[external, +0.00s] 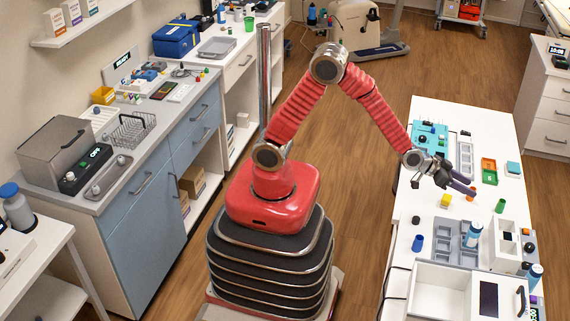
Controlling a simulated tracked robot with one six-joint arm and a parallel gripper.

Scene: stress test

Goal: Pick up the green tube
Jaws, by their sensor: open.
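A small green tube (500,206) stands on the white table at the right. My gripper (473,187) is above the table, to the upper left of the tube in the picture. Its dark fingers are apart, point right, and hold nothing. A gap shows between the fingers and the tube, but their height above the table is hard to tell.
A grey compartment tray (441,236), a blue bottle (474,230) and a white box (505,226) stand in front.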

